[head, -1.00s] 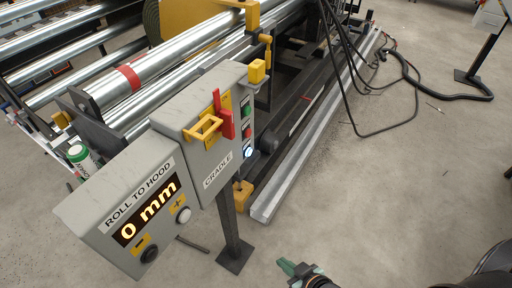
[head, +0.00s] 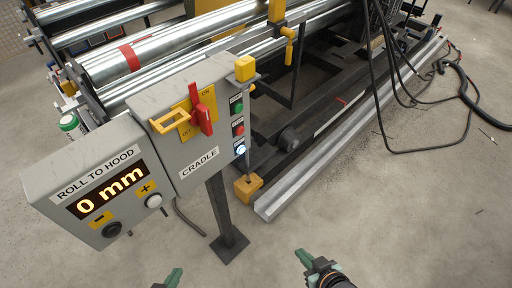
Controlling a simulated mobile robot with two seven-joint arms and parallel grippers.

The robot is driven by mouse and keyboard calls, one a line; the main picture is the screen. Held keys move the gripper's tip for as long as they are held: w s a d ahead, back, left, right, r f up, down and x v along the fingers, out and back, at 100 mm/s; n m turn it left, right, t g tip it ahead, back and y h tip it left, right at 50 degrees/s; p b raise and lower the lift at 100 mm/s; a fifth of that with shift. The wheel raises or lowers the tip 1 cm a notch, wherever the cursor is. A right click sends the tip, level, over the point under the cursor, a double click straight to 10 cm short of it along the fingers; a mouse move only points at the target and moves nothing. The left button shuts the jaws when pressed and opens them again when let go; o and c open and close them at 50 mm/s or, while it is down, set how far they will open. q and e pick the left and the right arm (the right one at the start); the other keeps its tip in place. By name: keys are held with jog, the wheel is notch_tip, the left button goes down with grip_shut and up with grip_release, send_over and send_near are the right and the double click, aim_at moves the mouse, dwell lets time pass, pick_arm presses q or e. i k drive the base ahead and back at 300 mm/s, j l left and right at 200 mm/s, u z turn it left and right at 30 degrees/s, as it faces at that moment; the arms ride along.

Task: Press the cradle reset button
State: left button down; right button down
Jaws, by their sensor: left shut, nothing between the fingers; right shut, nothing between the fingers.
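The grey CRADLE control box (head: 190,148) stands on a dark post in the head view. On its right side face are a green button (head: 239,107), a red button (head: 238,130) and a lit bluish-white button (head: 240,149) at the bottom. Their small labels are too small to read, so I cannot tell which is marked reset. My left gripper (head: 174,276) shows only its green tips at the bottom edge, shut and empty. My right gripper (head: 304,258) is shut and empty at the bottom centre. Both are well apart from the box.
A red switch handle (head: 203,110) and yellow bracket (head: 171,121) stick out of the box front. A ROLL TO HOOD panel (head: 85,184) reading 0 mm adjoins it at left. The machine's metal rollers and rail (head: 345,130) lie behind. Black cables (head: 395,60) hang at right. The floor in front is clear.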

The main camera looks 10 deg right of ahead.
aim_at(242, 149)
jog(key=l, duration=1.3)
